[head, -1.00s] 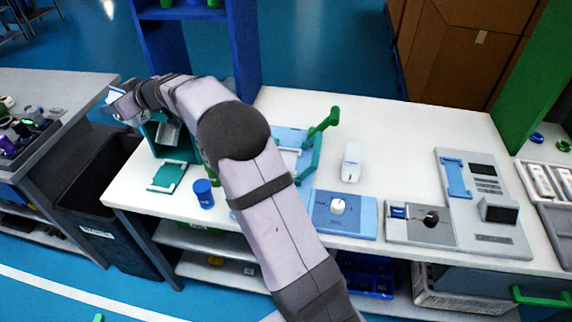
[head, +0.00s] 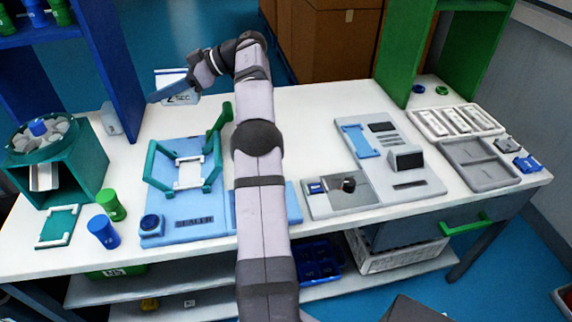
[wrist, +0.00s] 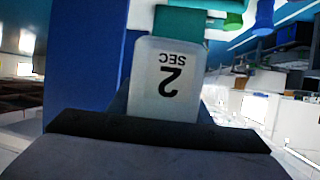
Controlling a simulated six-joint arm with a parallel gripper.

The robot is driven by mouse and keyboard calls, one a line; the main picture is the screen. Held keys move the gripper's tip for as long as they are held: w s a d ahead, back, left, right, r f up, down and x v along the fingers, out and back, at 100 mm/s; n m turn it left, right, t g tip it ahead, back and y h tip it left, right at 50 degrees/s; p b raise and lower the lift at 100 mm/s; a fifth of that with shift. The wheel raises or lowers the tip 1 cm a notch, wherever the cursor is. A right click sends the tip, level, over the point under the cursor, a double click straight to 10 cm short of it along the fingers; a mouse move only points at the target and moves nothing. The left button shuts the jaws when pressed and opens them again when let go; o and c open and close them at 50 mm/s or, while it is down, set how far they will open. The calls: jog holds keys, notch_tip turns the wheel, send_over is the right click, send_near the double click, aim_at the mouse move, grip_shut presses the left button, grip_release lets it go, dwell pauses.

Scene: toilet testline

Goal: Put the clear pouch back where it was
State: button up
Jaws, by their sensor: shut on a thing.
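My gripper (head: 182,88) is at the back left, raised over the far table edge behind the blue sealer (head: 185,226). It is shut on a pale, flat, rounded piece marked "2 SEC" (head: 178,74), which stands between the fingers in the wrist view (wrist: 168,80) with its lettering upside down. I cannot tell for certain whether this is the clear pouch. A small white frame (head: 203,171) lies between the sealer's green side arms; no other clear pouch can be made out.
A green carousel box (head: 85,165), a green cup (head: 111,204) and a blue cup (head: 103,231) stand at left. A blue post (head: 110,60) rises left of my gripper. A grey panel (head: 405,165) and trays (head: 478,163) occupy the right. My arm hides the table's middle.

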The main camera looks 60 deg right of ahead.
jog(key=s+d+f+m+t+h, duration=0.1)
jog(key=s+d+f, duration=0.3)
jog(key=s+d, duration=0.3)
jog(key=s+d+f+m+h+b, duration=0.1)
jog(key=s+d+f, duration=0.45)
jog(key=s, duration=0.35)
jog(key=s+d+f+m+t+h, duration=0.1)
jog(key=s+d+f, duration=0.2)
jog(key=s+d, duration=0.4)
jog(key=shift+s+a+f, duration=0.15)
jog(key=shift+f, duration=1.6)
jog(key=shift+s+a+f, duration=0.1)
jog(key=shift+f, duration=1.6)
jog(key=shift+s+a+f, duration=0.15)
jog(key=shift+f, duration=1.6)
jog(key=shift+f, duration=0.2)
jog(key=o, duration=1.1)
jog(key=shift+r, duration=0.1)
